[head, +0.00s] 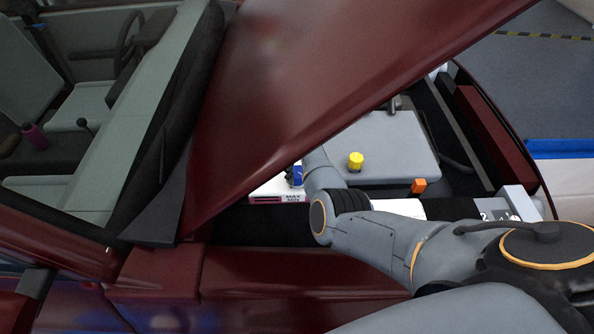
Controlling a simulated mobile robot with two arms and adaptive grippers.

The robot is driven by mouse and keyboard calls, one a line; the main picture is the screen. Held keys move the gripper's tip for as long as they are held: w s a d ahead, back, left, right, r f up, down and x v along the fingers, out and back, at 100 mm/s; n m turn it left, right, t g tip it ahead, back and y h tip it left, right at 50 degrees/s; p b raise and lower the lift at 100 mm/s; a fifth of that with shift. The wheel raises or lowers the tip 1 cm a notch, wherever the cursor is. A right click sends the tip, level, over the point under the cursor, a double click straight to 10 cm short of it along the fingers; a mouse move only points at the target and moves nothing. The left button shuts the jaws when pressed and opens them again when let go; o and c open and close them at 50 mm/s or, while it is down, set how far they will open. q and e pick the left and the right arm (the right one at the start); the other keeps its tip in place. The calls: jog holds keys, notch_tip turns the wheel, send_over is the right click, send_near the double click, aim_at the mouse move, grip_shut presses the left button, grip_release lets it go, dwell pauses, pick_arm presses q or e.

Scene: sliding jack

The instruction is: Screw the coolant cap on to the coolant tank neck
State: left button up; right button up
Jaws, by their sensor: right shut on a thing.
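The white coolant tank (280,190), marked MAX and MIN, sits in the engine bay beside the edge of the raised hood. A small blue piece with white marks (294,175), which looks like the coolant cap, shows at the tank's top right. My right gripper (306,170) is right beside it and shut on it. The fingers are mostly hidden by the hood and my own wrist. The tank neck is hidden, so I cannot tell whether cap and neck touch. My left gripper is not in view.
The dark red hood (290,85) slants over the tank and hides its far side. A yellow cap (356,160) stands on the grey engine cover (385,142). An orange piece (418,185) and the battery (500,207) lie to the right. The red fender (290,272) is in front.

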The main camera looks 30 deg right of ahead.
jog(key=m, duration=0.4)
jog(key=shift+s+a+f, duration=0.1)
jog(key=shift+s+f, duration=0.05)
jog(key=shift+f, duration=0.05)
jog(key=o, duration=1.5)
jog(key=shift+r, duration=0.1)
